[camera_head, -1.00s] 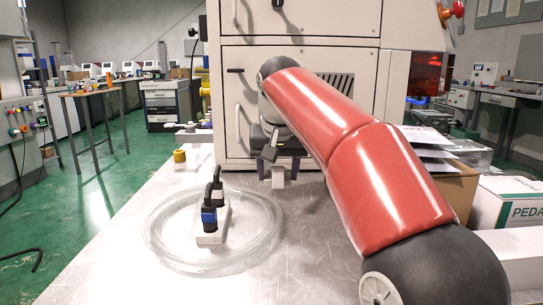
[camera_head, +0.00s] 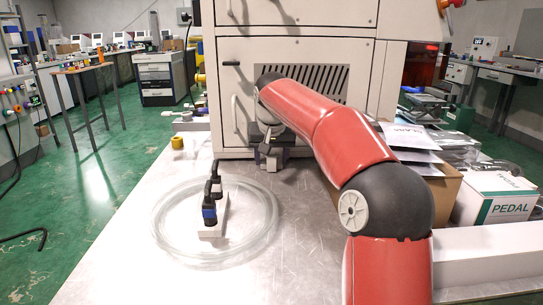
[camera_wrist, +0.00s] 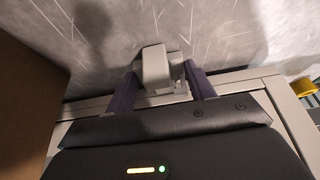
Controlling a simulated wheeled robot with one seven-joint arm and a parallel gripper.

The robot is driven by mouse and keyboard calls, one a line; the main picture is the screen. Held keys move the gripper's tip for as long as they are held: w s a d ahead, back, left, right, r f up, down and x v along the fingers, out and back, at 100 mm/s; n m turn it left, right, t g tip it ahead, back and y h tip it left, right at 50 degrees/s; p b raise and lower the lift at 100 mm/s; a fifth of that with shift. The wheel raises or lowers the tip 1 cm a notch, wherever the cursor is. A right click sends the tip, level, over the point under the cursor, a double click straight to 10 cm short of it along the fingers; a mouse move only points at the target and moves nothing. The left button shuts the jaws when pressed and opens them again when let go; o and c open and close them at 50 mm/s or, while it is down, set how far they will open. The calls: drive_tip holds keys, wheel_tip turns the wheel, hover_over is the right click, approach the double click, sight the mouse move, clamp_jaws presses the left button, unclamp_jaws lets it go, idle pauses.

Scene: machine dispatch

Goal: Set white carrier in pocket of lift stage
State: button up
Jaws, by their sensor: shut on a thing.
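My gripper (camera_wrist: 161,86) is shut on a light grey-white block, which I take to be the white carrier (camera_wrist: 155,66). The block sits between the two dark fingers in the wrist view and sticks out past their tips. In the head view my gripper (camera_head: 270,158) is low in front of the machine's lower panel, at the far end of the metal table. The carrier is small and shadowed there, and I cannot tell whether it touches the table.
A clear hose coil (camera_head: 160,233) lies on the metal table (camera_head: 120,270) around a white block with black-and-blue fittings (camera_head: 209,212). A yellow knob (camera_head: 177,142) is at the far left. A PEDAL box (camera_head: 505,207) and papers (camera_head: 412,138) are right. The machine (camera_head: 300,55) blocks the back.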

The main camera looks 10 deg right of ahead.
drive_tip(key=shift+f, duration=0.1)
drive_tip(key=o, duration=1.1)
drive_tip(key=shift+c, duration=0.2)
